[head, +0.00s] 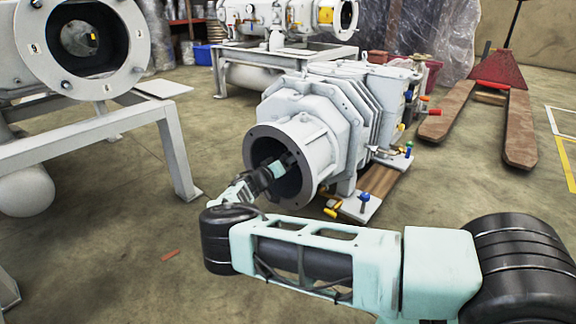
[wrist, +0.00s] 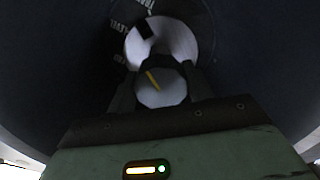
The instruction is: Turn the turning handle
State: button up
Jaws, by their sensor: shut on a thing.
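The turning handle (wrist: 163,92) shows in the wrist view as a pale round knob with a yellow mark, between the dark fingers of my gripper (wrist: 160,78). The fingers are shut on it, one at each side. In the head view my gripper (head: 287,160) reaches into the dark round opening of the grey vacuum pump (head: 335,115). There the handle is hidden by the gripper and the shadow. Behind the knob in the wrist view is a pale disc (wrist: 178,38) with a black patch, on a dark face with white lettering too blurred to read.
The flange rim (head: 312,160) closely surrounds my gripper. A large flanged machine (head: 130,50) on a grey stand (head: 178,150) is at the left. Another machine (head: 285,18) stands behind. A pallet jack (head: 520,125) is at the right. Small coloured valves stick out at the pump's right.

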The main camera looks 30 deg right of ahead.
jog(key=shift+a+f+m+b, duration=0.1)
jog(key=shift+m+b, duration=0.3)
jog(key=shift+m, duration=0.6)
jog(key=o, duration=1)
jog(key=p+v, duration=0.6)
jog(key=v, duration=1.1)
jog(key=shift+a+p, duration=0.15)
jog(key=shift+p, duration=0.15)
